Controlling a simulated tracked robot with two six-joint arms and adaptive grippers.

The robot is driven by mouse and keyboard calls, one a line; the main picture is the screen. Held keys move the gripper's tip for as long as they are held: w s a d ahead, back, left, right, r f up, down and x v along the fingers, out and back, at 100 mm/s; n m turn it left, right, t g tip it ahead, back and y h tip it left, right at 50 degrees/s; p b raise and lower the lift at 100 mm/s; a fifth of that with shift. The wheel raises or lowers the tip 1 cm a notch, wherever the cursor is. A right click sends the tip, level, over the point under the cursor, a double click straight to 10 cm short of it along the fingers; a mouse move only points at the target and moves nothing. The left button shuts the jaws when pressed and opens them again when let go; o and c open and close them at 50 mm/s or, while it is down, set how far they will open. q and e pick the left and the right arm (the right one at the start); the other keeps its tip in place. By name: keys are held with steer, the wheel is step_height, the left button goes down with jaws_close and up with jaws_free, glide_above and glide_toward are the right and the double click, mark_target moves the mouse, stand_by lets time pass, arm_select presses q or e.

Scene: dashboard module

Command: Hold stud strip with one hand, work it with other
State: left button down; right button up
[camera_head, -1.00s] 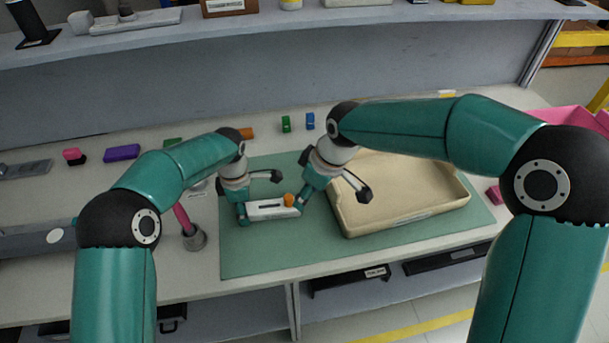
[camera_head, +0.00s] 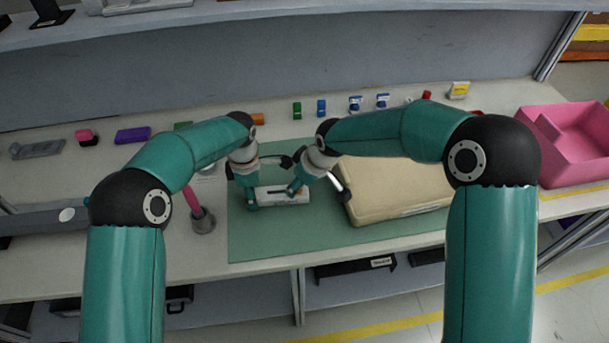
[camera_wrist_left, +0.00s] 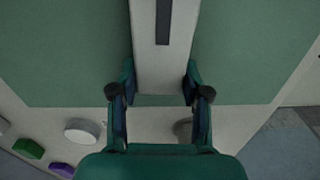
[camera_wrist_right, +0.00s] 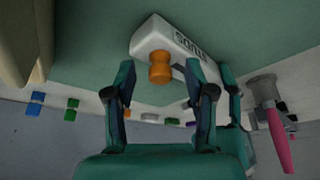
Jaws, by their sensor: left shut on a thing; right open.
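The stud strip is a long white block (camera_head: 284,196) with a dark slot on top, lying level over the green mat. My left gripper (camera_wrist_left: 160,82) is shut on its left end, one finger on each side. An orange knob (camera_wrist_right: 160,70) sticks out near the labelled side of the strip in the right wrist view. My right gripper (camera_wrist_right: 160,84) is open, its fingers apart on either side of the knob, with visible gaps. In the head view my right gripper (camera_head: 318,190) is at the strip's right end and hides the knob.
Small coloured blocks line the back. A pink bin (camera_head: 565,150) is at far right.

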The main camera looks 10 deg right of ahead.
steer(key=shift+w+a+f, duration=0.1)
steer(key=shift+f, duration=0.3)
jaws_close()
steer(key=shift+r, duration=0.15)
steer(key=shift+r, duration=2.95)
arm_select(q)
steer(key=shift+c, duration=2.3)
jaws_free()
